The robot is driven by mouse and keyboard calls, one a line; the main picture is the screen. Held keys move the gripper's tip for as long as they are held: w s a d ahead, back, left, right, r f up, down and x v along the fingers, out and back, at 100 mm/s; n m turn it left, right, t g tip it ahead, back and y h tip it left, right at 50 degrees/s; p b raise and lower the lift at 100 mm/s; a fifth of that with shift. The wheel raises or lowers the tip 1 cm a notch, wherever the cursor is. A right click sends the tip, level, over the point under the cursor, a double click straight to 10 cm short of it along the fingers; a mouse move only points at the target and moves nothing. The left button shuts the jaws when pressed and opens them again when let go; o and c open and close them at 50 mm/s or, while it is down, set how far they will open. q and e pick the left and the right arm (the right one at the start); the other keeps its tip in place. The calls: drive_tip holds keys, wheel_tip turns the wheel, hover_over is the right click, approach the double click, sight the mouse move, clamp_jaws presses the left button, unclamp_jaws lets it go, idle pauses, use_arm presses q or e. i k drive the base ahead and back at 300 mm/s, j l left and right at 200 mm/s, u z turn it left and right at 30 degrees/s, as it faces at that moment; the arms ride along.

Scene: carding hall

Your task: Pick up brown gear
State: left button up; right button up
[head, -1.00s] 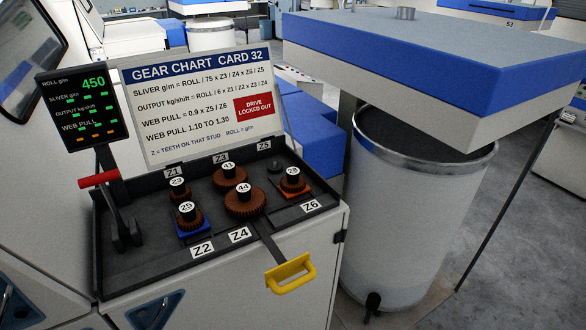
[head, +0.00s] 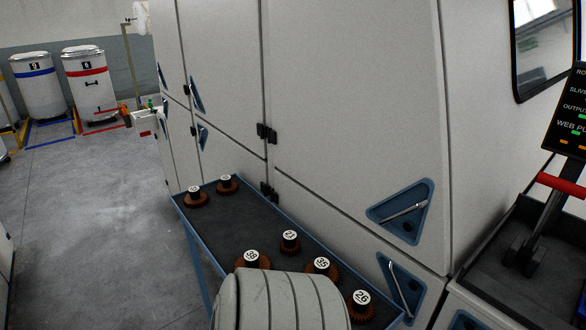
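Several brown gears with black hubs and white number discs stand on a narrow dark-topped table (head: 240,222) with a blue rim. At the near end are a gear marked 26 (head: 360,308), one that looks like 35 (head: 322,270), one that looks like 38 (head: 252,262) and a smaller one (head: 289,245) whose number is unclear. Two more, a left one (head: 195,200) and a right one (head: 226,186), stand at the far end with unreadable numbers. A grey rounded part, likely my arm, covers the table's near left and part of the 38 gear. Neither gripper shows.
A tall pale machine cabinet (head: 350,110) with blue triangular handles runs along the table's right side. A tray (head: 475,262) with a red-handled lever (head: 560,186) is at right. Open grey floor (head: 90,220) lies left.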

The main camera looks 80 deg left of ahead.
sight(251, 258)
drive_tip(key=u, duration=1.4)
